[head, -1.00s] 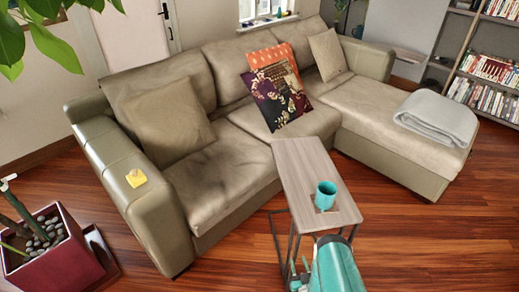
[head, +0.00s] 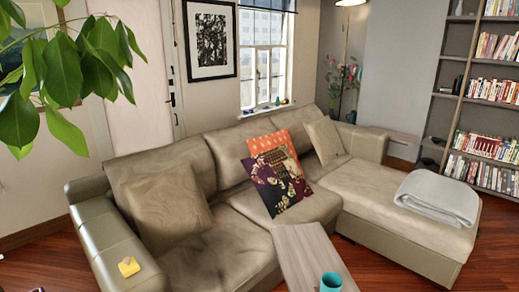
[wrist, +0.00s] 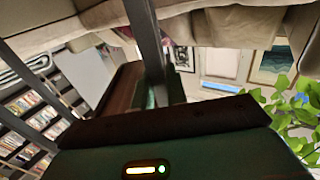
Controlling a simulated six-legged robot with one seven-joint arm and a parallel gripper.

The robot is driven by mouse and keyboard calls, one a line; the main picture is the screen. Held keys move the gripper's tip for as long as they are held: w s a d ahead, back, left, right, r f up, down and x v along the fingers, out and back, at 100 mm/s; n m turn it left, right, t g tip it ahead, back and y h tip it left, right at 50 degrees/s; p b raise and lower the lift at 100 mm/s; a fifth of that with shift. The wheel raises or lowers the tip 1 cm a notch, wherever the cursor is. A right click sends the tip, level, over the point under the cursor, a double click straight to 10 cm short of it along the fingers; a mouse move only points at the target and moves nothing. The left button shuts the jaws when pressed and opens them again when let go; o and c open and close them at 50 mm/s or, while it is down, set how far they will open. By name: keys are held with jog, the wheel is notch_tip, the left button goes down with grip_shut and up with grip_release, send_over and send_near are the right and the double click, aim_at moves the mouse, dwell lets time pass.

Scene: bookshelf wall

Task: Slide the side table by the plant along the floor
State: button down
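The side table (head: 305,252) has a greyish wood top and stands in front of the sofa, cut off by the bottom edge of the head view. A teal mug (head: 331,282) stands upright on it. The head view does not show my gripper. In the wrist view, which looks upside down, my gripper (wrist: 155,92) is at a dark metal bar (wrist: 148,38), likely a leg of the table. The bar runs down between the finger parts. Whether they press on it is too dark to tell. The plant's leaves (head: 68,75) hang at the upper left; its pot is out of view.
A beige sofa (head: 215,235) with cushions stands behind the table. Its chaise part (head: 385,195) extends to the right, with a folded grey blanket (head: 438,195) on it. A bookshelf (head: 485,105) is at the right. Wooden floor (head: 385,265) shows free right of the table.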

jog(key=s+d, duration=0.1)
jog(key=s, duration=0.6)
jog(key=shift+s+d+f, duration=0.2)
jog(key=shift+s+d, duration=0.05)
jog(key=shift+d, duration=0.1)
jog(key=c, duration=1.2)
grip_release()
jog(key=shift+w, duration=0.1)
jog(key=shift+w+r, duration=0.1)
